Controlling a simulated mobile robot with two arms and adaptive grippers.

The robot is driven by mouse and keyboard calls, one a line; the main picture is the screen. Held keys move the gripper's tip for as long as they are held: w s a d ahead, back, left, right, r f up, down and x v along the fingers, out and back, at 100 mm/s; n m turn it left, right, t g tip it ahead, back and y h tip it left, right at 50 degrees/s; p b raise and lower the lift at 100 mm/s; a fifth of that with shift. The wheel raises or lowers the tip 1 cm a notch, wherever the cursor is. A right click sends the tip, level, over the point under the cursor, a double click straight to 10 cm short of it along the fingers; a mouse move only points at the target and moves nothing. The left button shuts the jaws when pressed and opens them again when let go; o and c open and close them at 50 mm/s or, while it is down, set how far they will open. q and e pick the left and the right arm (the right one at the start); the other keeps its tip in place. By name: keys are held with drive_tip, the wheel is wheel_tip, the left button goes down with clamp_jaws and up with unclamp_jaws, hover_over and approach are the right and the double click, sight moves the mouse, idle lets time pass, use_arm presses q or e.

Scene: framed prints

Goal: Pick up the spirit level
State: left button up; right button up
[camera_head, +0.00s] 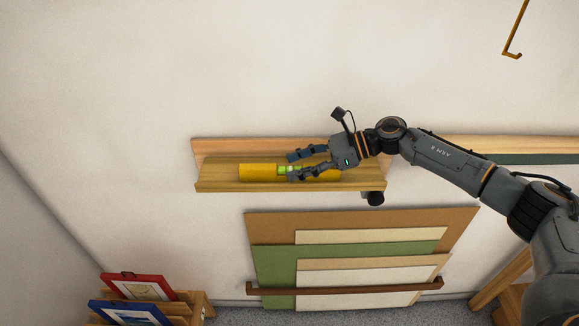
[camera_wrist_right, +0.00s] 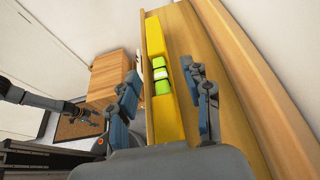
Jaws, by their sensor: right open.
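The spirit level (camera_head: 258,172) is a long yellow bar with green vials near its middle. It lies lengthwise on a wooden wall shelf (camera_head: 215,187). It also shows in the right wrist view (camera_wrist_right: 155,40), running away from the camera. My right gripper (camera_head: 292,167) reaches in from the right over the level's right half, which it partly hides. In the right wrist view, its open fingers (camera_wrist_right: 160,72) stand on either side of the level near the green vials. I see no grip on it. What looks like my left gripper (camera_wrist_right: 92,115) shows small at the left of the wrist view.
The shelf has a raised back board and a front lip. Below it, several flat boards (camera_head: 272,261) lean against the wall behind a brown rail (camera_head: 350,287). Framed prints (camera_head: 137,287) stand in a wooden rack at lower left. A hook (camera_head: 513,54) hangs at upper right.

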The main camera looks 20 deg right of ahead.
drive_tip(key=shift+d, duration=0.1)
drive_tip(key=c, duration=0.4)
clamp_jaws()
drive_tip(key=shift+r, duration=0.1)
